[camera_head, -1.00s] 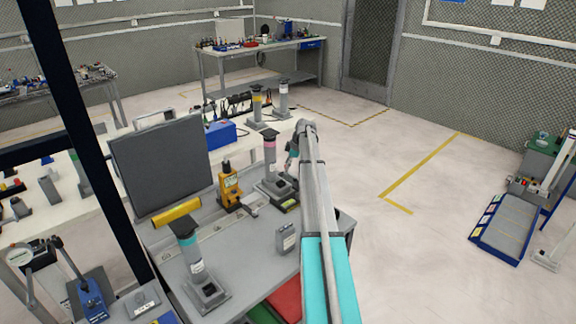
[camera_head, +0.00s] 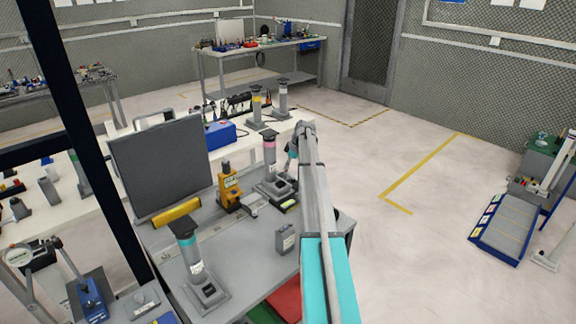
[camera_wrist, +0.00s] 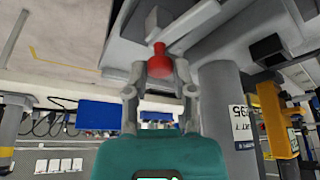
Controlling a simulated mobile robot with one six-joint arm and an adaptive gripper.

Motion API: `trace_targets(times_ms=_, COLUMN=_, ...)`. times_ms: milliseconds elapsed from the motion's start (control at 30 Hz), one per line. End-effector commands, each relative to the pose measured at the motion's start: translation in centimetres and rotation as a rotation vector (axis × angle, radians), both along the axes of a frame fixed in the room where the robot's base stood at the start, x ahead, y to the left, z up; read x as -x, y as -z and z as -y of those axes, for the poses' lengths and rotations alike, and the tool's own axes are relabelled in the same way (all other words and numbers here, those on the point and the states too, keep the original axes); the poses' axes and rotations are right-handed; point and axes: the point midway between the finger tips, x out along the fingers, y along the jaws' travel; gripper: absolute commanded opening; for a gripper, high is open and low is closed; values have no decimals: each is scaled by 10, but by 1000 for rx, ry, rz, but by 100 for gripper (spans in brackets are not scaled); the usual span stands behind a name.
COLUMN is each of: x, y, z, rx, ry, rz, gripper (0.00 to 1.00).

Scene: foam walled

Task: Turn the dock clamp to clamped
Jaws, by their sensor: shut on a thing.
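My gripper (camera_wrist: 160,72) is shut on a red knob (camera_wrist: 160,49) in the wrist view, which I take to be the handle of the dock clamp. The knob sits against a grey block with pale labels. A grey column with a printed label (camera_wrist: 241,125) stands just right of the fingers. I cannot read the clamp's position.
On the same grey bench (camera_head: 238,262) stand a yellow device (camera_head: 228,190), a post with a teal band (camera_head: 190,255), a small grey box (camera_head: 285,239) and a dark upright panel (camera_head: 160,165). A blue box (camera_head: 220,134) lies behind.

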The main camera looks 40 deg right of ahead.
Motion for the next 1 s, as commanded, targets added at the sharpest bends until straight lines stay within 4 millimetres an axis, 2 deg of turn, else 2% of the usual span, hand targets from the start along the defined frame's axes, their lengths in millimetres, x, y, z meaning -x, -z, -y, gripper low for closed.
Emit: trace_targets(times_ms=1000, x=1, y=0, z=-5, rx=1, ry=914, rz=0, gripper=0)
